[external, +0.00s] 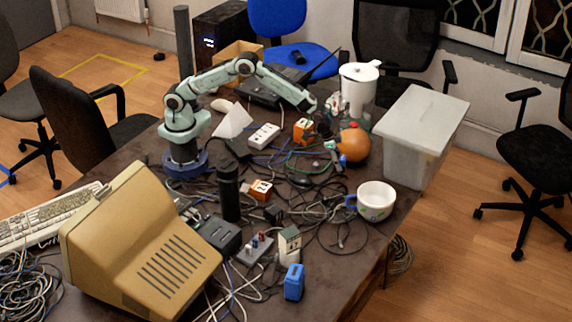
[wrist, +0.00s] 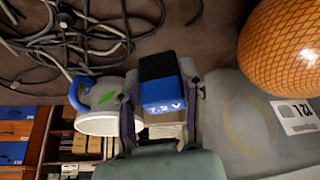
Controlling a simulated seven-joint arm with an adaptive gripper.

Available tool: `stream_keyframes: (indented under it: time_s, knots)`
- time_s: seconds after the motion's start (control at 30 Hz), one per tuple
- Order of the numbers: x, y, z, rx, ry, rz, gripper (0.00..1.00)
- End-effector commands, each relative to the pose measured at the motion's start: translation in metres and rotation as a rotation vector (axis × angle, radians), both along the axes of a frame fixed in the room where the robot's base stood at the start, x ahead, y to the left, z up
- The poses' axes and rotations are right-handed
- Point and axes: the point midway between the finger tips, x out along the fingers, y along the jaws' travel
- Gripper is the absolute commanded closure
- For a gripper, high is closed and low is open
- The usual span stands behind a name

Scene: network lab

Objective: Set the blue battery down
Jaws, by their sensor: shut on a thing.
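The blue battery (wrist: 163,106), with a black end and "7.2 V" printed on it, is between the two fingers of my gripper (wrist: 162,92) in the wrist view. The gripper is shut on it. In the external view my arm reaches over the right part of the table, near the orange ball (external: 353,146). The fingers and the held battery are too small and cluttered to make out clearly there. Whether the battery touches the table cannot be told.
A white cup (external: 376,200) with a blue handle also shows in the wrist view (wrist: 102,108). A translucent bin (external: 415,150) stands at the right edge. A blue block (external: 293,283) stands at the front. Cables and orange blocks (external: 303,131) clutter the middle.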

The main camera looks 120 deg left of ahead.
Motion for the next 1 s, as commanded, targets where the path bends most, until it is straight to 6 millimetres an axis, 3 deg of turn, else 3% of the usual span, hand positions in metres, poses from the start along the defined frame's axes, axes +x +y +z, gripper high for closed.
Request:
stream_keyframes:
  time_s: [0.1,0.2,0.37,0.6,0.93,0.97,1.0]
  knots:
    - [0.016,0.006,-0.022,0.0,0.0,0.0,1.0]
    - [0.024,0.009,-0.03,0.0,-0.001,0.0,1.0]
    - [0.03,0.011,-0.037,0.001,-0.002,0.0,1.0]
    - [0.03,0.012,-0.068,0.0,-0.001,0.0,1.0]
    - [0.03,0.012,-0.07,0.001,-0.002,0.0,1.0]
    - [0.03,0.012,-0.07,0.001,-0.002,0.0,0.55]
    - [0.03,0.012,-0.07,0.001,-0.002,0.0,0.43]
